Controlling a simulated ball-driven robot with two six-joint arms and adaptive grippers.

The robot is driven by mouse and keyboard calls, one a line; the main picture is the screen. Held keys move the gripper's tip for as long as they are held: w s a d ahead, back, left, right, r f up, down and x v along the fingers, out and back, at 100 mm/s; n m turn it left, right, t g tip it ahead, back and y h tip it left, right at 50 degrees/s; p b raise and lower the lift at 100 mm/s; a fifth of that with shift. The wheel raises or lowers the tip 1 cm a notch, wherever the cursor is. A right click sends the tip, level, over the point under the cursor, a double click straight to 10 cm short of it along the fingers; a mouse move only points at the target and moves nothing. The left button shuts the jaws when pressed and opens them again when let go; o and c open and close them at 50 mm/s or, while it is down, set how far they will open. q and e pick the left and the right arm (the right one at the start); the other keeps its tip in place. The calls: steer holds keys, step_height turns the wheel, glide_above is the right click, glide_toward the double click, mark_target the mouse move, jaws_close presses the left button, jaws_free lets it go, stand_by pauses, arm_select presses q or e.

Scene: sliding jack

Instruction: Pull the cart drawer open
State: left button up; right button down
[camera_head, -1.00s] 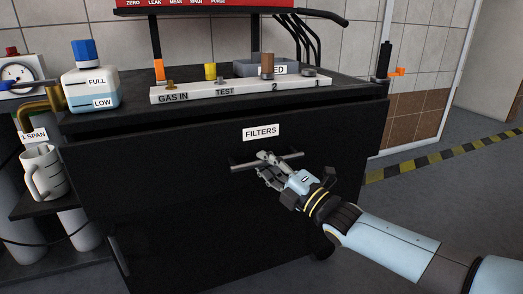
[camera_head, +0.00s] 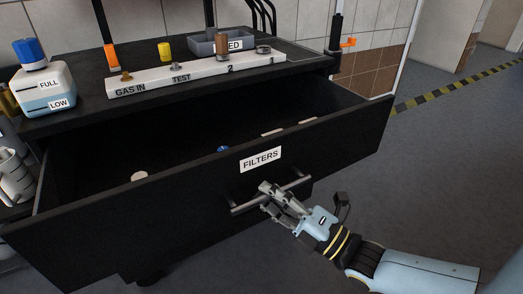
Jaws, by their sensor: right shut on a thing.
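The black cart drawer (camera_head: 200,185) with the white FILTERS label (camera_head: 261,159) stands open, pulled well out from under the cart top (camera_head: 90,128). A grey bar handle (camera_head: 245,207) runs across its front below the label. My right gripper (camera_head: 268,192) is shut on the handle near its middle, its fingers hiding part of the bar. Inside the drawer I see a pale round thing (camera_head: 140,176), a blue thing (camera_head: 223,150) and pale flat pieces (camera_head: 273,132) near the front wall. My left gripper is not in view.
On the cart top stand a white bottle with a blue cap (camera_head: 43,82), a white fitting strip (camera_head: 195,75) and a grey tray (camera_head: 213,44). A grey mug (camera_head: 14,175) is at the left edge. The floor to the right (camera_head: 455,150) is clear.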

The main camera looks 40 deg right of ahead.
steer(key=shift+s+r, duration=0.1)
steer(key=shift+s, duration=0.2)
steer(key=c, duration=1.3)
jaws_free()
steer(key=shift+s, duration=0.1)
steer(key=v, duration=1.1)
steer(key=shift+s+f, duration=0.2)
steer(key=shift+s, duration=0.2)
